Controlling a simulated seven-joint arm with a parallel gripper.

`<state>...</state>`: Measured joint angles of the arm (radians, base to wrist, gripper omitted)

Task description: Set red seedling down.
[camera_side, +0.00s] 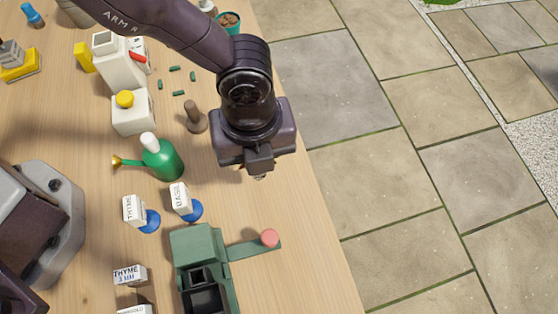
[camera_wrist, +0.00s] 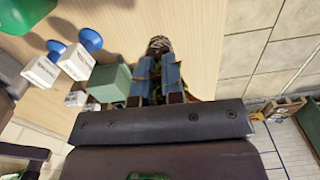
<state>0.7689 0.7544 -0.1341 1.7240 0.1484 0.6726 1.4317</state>
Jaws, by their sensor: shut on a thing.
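My gripper (camera_wrist: 157,68) shows two blue fingers in the wrist view, closed on a small plant with a dark, brownish plug (camera_wrist: 159,45) beyond the fingertips. Bits of green and yellow-orange leaf show around the fingers. No clear red shows on it, so I cannot confirm it is the red seedling. In the side view my gripper (camera_side: 260,165) is above the right part of the wooden table, and hides nearly all of the plant. The gap between plug and table cannot be judged.
A green box (camera_side: 198,245) with a pink-knobbed lever (camera_side: 269,238) stands nearby. Labelled white blocks (camera_side: 134,210), a green watering can (camera_side: 165,160) and a brown wooden knob (camera_side: 195,118) stand to the left. The table's right edge is close; paving (camera_side: 420,180) lies beyond.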

